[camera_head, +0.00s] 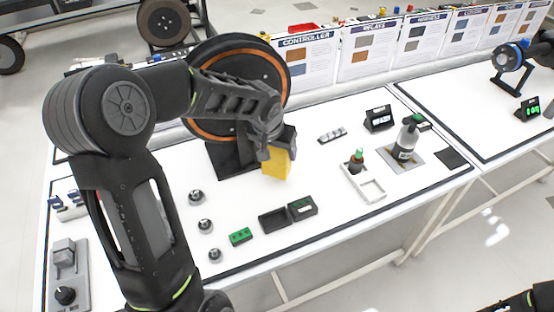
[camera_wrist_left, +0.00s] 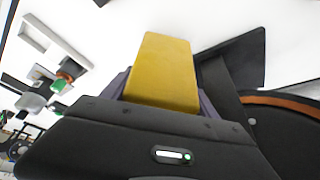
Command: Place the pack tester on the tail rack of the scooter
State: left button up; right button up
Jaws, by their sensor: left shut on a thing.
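My left gripper (camera_head: 278,145) is shut on a yellow block (camera_head: 277,164), which I take to be the pack tester. It holds the block in front of the black stand of a large orange-ringed wheel. In the left wrist view the yellow block (camera_wrist_left: 162,72) sticks out from between the jaws (camera_wrist_left: 160,100), its plain face showing. Whether it touches the bench is unclear. A wheeled frame (camera_head: 165,20) stands on the floor at the upper left, partly behind my arm; I cannot tell whether it is the scooter. No tail rack can be made out.
The large wheel (camera_head: 281,88) stands close behind my left gripper. The white bench (camera_head: 330,205) holds black trays (camera_head: 274,220), a green block (camera_head: 240,236), several small round metal parts, a bottle (camera_head: 405,140) and a white frame (camera_head: 372,190). Labelled panels (camera_head: 310,60) line the back.

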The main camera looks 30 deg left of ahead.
aim_at(278, 158)
pick_arm(q)
jog(key=shift+f, duration=1.8)
jog(key=shift+f, duration=0.15)
jog(key=o, duration=1.7)
jog(key=shift+s+r, duration=0.1)
jog(key=shift+r, duration=0.25)
jog(key=v, duration=1.1)
jog(key=shift+d+r, duration=0.1)
jog(key=shift+r, duration=0.15)
